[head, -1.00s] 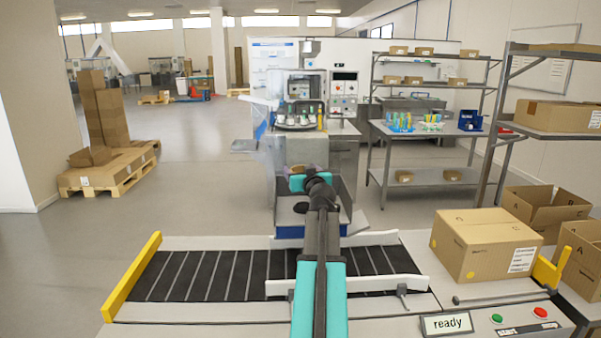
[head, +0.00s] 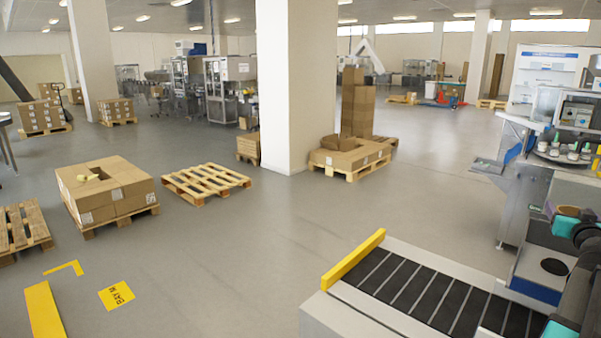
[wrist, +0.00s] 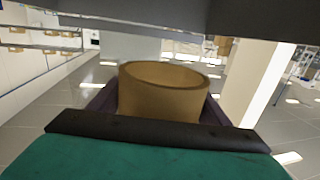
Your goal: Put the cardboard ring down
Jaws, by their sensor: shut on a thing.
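The cardboard ring (wrist: 160,98) is a short brown open tube, upright in the middle of the wrist view. Its lower part is hidden behind a dark bar and the teal part of my gripper. The ring also shows small and brown at the right of the head view (head: 569,211). My gripper (head: 566,220) is shut on the ring, with dark fingers on both sides of it. The gripper holds it raised in front of the filling machine (head: 575,150).
A conveyor (head: 420,290) with a yellow end bar (head: 353,260) lies at the lower right. A pallet (head: 206,182) is empty; a carton stack (head: 106,188) stands on another. A white pillar (head: 297,90) rises mid-view. The grey floor between is clear, with yellow markings (head: 117,295).

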